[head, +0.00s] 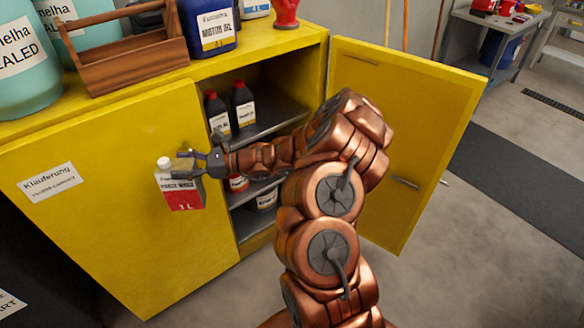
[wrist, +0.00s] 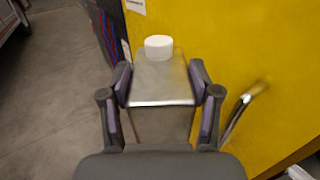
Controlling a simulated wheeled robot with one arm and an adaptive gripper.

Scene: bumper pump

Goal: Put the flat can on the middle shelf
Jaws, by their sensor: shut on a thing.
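The flat can (head: 181,189) is a rectangular metal can with a white cap and a white-and-red label. My gripper (head: 196,165) is shut on it and holds it upright in front of the cabinet's closed left door. In the wrist view the can (wrist: 160,82) sits between both fingers, its white cap on the far side. The yellow cabinet (head: 130,135) has its right door (head: 400,125) open. Inside, a dark shelf (head: 283,108) holds two dark bottles with red caps (head: 243,105). My arm hides part of the cabinet's inside.
A wooden toolbox (head: 130,58), a blue canister (head: 208,25) and teal jugs (head: 22,65) stand on top. A door handle (wrist: 238,115) is near the can in the wrist view.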

